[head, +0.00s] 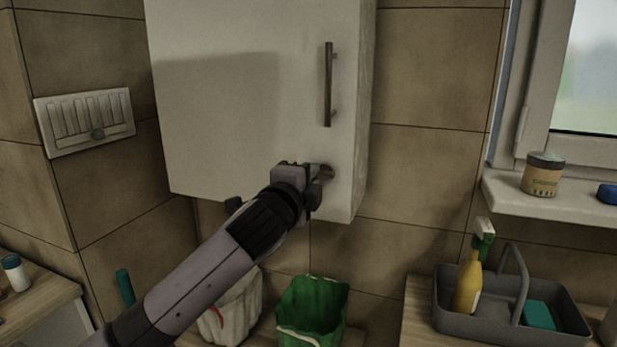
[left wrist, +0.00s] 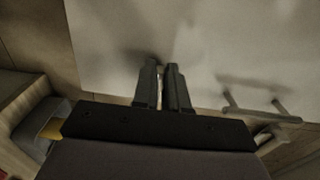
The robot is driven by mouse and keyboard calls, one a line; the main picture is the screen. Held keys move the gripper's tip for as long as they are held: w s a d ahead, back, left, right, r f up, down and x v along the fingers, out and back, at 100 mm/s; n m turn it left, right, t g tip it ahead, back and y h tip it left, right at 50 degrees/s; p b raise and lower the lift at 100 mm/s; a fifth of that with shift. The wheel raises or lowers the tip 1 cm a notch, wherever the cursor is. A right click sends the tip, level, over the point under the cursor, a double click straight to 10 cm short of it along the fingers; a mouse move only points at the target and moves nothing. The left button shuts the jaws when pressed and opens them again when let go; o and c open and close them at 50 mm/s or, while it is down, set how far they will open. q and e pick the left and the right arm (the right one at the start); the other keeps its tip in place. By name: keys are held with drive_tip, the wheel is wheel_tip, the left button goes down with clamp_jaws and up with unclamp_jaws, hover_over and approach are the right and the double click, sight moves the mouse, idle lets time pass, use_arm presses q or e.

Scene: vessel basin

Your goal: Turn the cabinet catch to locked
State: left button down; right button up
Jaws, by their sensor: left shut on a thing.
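The white wall cabinet (head: 230,80) hangs on the tiled wall with its door closed. Its dark bar handle (head: 328,85) is upright near the door's right edge, and also shows in the left wrist view (left wrist: 255,112). The catch (head: 328,172) is a small part on the door below the handle, mostly hidden by my gripper, so its turn position cannot be told. My left gripper (head: 316,178) is at the catch, shut on it. In the left wrist view its two fingers (left wrist: 163,88) point at the door, close together. My right gripper is not in view.
A green bin (head: 312,310) and a white-lined bin (head: 235,308) stand below the cabinet. A grey caddy (head: 470,318) with a yellow bottle (head: 467,285) is at the right. A jar (head: 542,175) stands on the windowsill. A switch panel (head: 85,122) is on the left wall.

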use_arm(q)
drive_tip(key=c, duration=1.2)
unclamp_jaws()
drive_tip(key=shift+o, duration=0.2)
drive_tip(key=b+v, duration=0.1)
drive_tip(key=v, duration=0.6)
